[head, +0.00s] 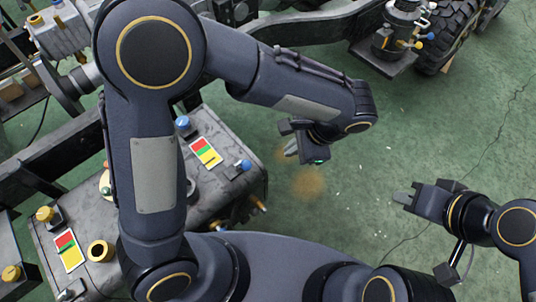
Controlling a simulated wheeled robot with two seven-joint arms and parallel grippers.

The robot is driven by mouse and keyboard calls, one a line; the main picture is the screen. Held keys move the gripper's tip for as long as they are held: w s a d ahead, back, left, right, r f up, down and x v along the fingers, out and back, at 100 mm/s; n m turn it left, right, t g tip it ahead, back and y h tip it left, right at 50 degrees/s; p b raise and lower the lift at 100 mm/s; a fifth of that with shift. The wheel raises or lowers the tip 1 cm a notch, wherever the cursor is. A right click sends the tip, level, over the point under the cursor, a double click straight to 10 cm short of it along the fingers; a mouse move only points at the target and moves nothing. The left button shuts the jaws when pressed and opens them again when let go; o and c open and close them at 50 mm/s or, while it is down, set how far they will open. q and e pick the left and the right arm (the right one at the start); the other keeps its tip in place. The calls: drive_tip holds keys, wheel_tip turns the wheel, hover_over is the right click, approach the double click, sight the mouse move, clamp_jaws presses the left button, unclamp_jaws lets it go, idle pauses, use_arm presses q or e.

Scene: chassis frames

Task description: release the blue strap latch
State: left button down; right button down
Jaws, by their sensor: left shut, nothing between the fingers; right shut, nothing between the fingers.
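A grey metal box or tank (225,150) sits at the lower left against the dark chassis frame. A small blue-tipped lever (244,165) on a dark bracket is near its right end and looks like the blue strap latch. It lies toward the box edge; its exact position is too small to tell. My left gripper (293,149) is shut and empty, over the green floor to the right of the lever and apart from it. My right gripper (403,198) is shut and empty over the floor at the right.
A blue knob (183,123) and a red, yellow and green label (206,152) are on the box. Yellow caps (45,214) stand at the lower left. My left arm hides part of the box. A tyre (455,35) is at the top right. The middle floor is clear.

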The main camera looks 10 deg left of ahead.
sight(244, 165)
use_arm(q)
drive_tip(key=shift+d+f, duration=0.2)
drive_tip(key=shift+d, duration=0.1)
drive_tip(key=a+f+b, duration=0.1)
drive_tip(key=a+f, duration=0.7)
drive_tip(key=shift+f, duration=0.15)
drive_tip(key=shift+a, duration=0.1)
idle(0.5)
drive_tip(key=shift+w+a+r+p, duration=0.1)
drive_tip(key=shift+a+r+p, duration=0.15)
drive_tip(key=shift+p, duration=0.25)
drive_tip(key=shift+w+a+r+g+h+p, duration=0.1)
drive_tip(key=shift+r+g+h+p, duration=0.05)
drive_tip(key=shift+g+h+p, duration=0.2)
